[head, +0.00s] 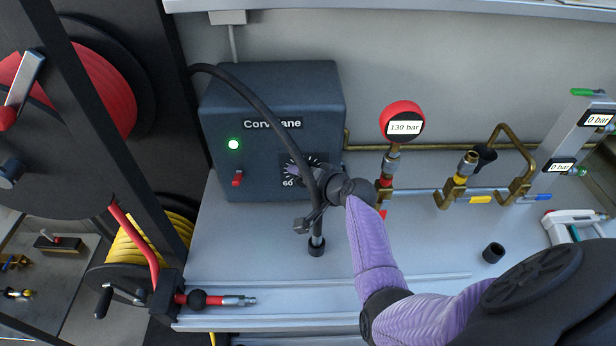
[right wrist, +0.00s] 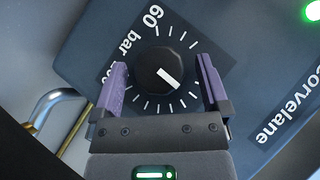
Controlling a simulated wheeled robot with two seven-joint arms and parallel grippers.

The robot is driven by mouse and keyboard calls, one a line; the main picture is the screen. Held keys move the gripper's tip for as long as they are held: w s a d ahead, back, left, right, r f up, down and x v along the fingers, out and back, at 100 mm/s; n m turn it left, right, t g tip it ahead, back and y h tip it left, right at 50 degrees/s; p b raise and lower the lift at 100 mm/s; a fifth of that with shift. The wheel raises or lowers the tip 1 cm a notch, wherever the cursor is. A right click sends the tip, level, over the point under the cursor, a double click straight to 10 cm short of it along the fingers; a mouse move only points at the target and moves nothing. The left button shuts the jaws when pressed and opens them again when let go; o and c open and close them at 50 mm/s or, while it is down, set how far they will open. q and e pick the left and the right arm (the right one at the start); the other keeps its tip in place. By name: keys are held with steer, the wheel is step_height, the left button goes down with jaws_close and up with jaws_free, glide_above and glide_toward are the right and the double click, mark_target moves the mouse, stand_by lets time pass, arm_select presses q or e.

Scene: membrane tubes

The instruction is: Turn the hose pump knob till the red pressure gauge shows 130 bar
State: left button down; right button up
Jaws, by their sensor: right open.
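The pump (head: 270,120) is a dark grey box labelled Corvelane with a lit green lamp. Its black knob (right wrist: 160,72) has a white pointer line and sits in a ring of white scale marks. In the head view my right gripper and a black hose hide much of the dial (head: 298,166). In the right wrist view my right gripper (right wrist: 162,80) is open, with one purple finger on each side of the knob and a gap to it on both sides. The red pressure gauge (head: 402,122) reads 130 bar. My left gripper is not in view.
A black hose (head: 262,108) arches in front of the pump. Brass pipework with a yellow-handled valve (head: 460,181) runs to the right. Two displays (head: 598,119) at the right read 0 bar. A black cap (head: 493,252) stands on the bench. Hose reels (head: 90,90) stand at the left.

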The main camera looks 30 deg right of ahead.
steer(key=p+v, duration=0.3)
steer(key=v, duration=0.7)
